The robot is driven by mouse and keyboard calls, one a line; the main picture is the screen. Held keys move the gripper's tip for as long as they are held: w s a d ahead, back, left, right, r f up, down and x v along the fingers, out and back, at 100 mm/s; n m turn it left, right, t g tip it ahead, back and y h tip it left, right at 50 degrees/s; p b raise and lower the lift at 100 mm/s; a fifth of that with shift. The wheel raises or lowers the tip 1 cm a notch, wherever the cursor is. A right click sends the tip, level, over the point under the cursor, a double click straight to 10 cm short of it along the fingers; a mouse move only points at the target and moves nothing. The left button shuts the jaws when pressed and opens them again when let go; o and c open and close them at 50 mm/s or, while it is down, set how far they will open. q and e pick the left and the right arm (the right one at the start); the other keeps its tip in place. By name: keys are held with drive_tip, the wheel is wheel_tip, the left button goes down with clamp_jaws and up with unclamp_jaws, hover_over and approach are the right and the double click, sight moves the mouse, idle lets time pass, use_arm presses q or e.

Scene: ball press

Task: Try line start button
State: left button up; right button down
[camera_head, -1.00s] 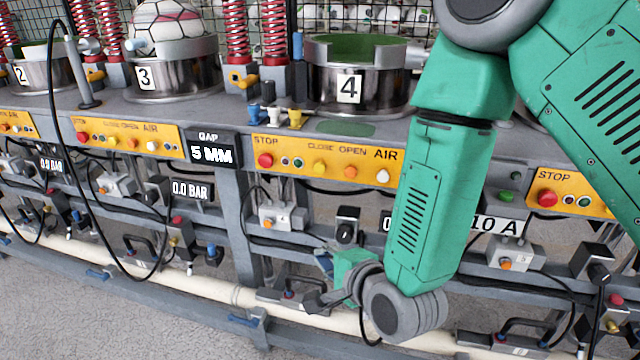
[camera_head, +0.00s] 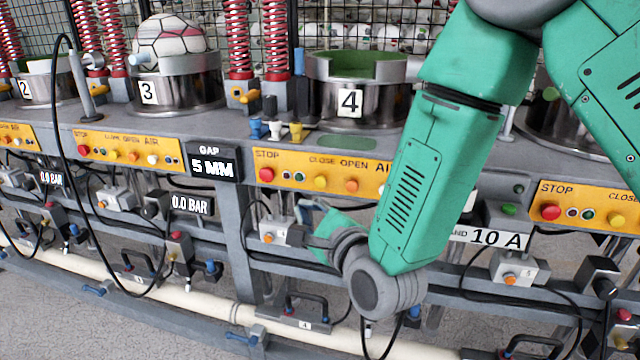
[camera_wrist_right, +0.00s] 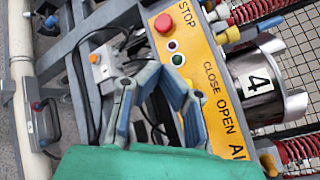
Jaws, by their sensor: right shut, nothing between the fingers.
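No button that I can read is labelled line start. Below station 4, a small grey box (camera_head: 275,232) carries an orange button (camera_head: 267,238); the button also shows in the right wrist view (camera_wrist_right: 94,58). A larger green button (camera_head: 509,209) sits on a grey box right of my right forearm. My right gripper (camera_head: 297,236) is shut and empty, with its dark tip close beside the grey box; contact cannot be told. In the right wrist view the gripper (camera_wrist_right: 160,70) lies between that box and the yellow panel. My left gripper is not in view.
The yellow panel (camera_head: 330,172) above has a red stop button (camera_head: 266,174) and smaller buttons. Black cables hang around the boxes. A pale pipe (camera_head: 200,300) runs below. My forearm covers the panel's right end.

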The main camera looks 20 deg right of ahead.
sight(321, 182)
drive_tip(key=w+d, duration=0.3)
drive_tip(key=w, duration=0.2)
drive_tip(key=shift+w+d, duration=0.15)
drive_tip(key=shift+d, duration=0.15)
drive_tip(key=shift+a, duration=0.1)
idle(1.2)
drive_tip(key=shift+w+d+r, duration=0.1)
drive_tip(key=shift+w+d, duration=0.2)
drive_tip(key=shift+w+d, duration=0.25)
drive_tip(key=shift+w, duration=0.15)
idle(0.7)
drive_tip(key=shift+s, duration=0.1)
drive_tip(key=shift+s+a, duration=0.5)
drive_tip(key=shift+s, duration=0.15)
